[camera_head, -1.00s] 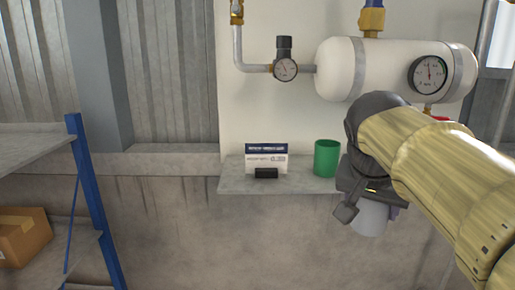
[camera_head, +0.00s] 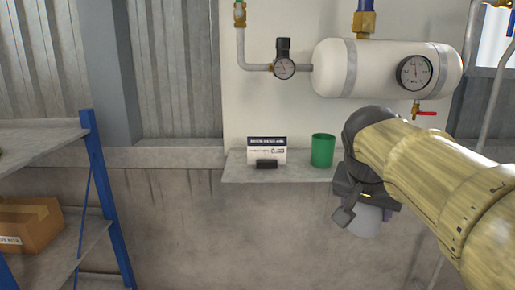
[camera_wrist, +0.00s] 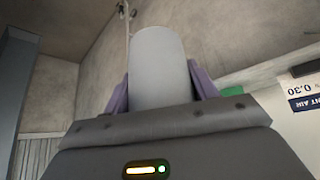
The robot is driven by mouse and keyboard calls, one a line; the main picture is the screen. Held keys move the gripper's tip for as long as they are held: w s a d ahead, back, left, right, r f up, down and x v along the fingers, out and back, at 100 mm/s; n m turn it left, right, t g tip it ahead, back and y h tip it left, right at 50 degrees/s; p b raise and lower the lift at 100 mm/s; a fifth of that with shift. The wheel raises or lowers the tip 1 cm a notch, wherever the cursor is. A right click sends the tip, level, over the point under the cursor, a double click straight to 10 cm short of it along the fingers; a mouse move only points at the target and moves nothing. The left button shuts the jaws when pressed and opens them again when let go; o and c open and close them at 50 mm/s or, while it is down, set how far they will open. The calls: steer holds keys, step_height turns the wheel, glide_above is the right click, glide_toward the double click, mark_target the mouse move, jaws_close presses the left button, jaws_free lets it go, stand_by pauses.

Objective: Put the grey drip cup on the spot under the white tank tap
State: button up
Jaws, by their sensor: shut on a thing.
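My gripper (camera_head: 358,218) is shut on the grey drip cup (camera_head: 366,222), which hangs below the wrist, in front of and lower than the shelf's right end. In the wrist view the cup (camera_wrist: 158,68) stands between the two purple fingers (camera_wrist: 160,88). The white tank (camera_head: 375,68) is on the wall above. Its tap (camera_head: 417,109), with a red lever, hangs under the tank's right end, up and to the right of my gripper. The spot under the tap is hidden behind my arm.
A grey shelf (camera_head: 235,171) holds a green cup (camera_head: 322,150), a sign card (camera_head: 266,146) and a small black block (camera_head: 266,164). A blue-posted rack (camera_head: 108,200) with a cardboard box (camera_head: 30,222) stands at the left. Pipes run at the far right.

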steer(key=w+a+f+n+y, duration=0.1)
steer(key=w+f+n, duration=0.1)
steer(key=w+f, duration=0.75)
steer(key=w+a+f+n+y, duration=0.1)
steer(key=w+f, duration=0.3)
steer(key=f, duration=1)
steer(key=s+a+f+n, duration=0.1)
steer(key=f, duration=1.2)
steer(key=s+a+f+n+t+y, duration=0.1)
steer(key=s+a+f+n, duration=0.1)
steer(key=f, duration=1.1)
steer(key=shift+a+f, duration=0.15)
steer(key=shift+f, duration=0.1)
steer(key=s+f, duration=0.3)
steer(key=f, duration=0.6)
steer(key=s+f, duration=0.4)
steer(key=f, duration=0.5)
steer(key=shift+s, duration=0.3)
